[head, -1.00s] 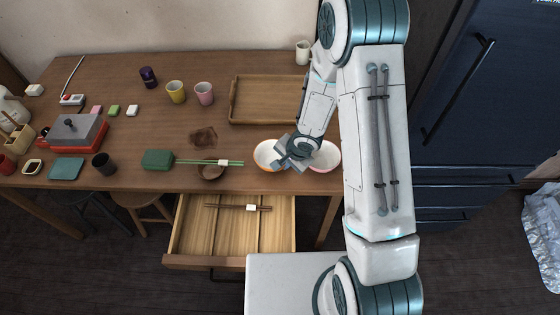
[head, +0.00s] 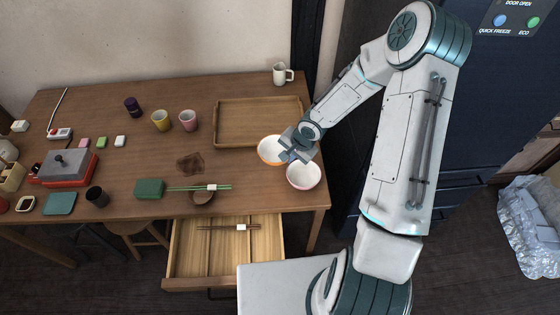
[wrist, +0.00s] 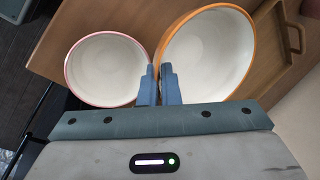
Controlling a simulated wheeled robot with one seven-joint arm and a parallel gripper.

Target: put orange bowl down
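The orange bowl (head: 270,150), white inside with an orange rim, is over the right part of the wooden table, just in front of the tray. My gripper (head: 290,156) is at its right side. In the wrist view, the two fingers (wrist: 158,86) are close together with the orange bowl's rim (wrist: 163,46) between them. The orange bowl looks roughly level; I cannot tell whether its base touches the table. The fingers hide a small part of its rim.
A pink-rimmed white bowl (head: 303,176) stands close by, near the table's right front corner. The wooden tray (head: 257,143) lies behind. A white mug (head: 281,76) is at the back right. An open drawer (head: 188,250) juts out below the table's front edge.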

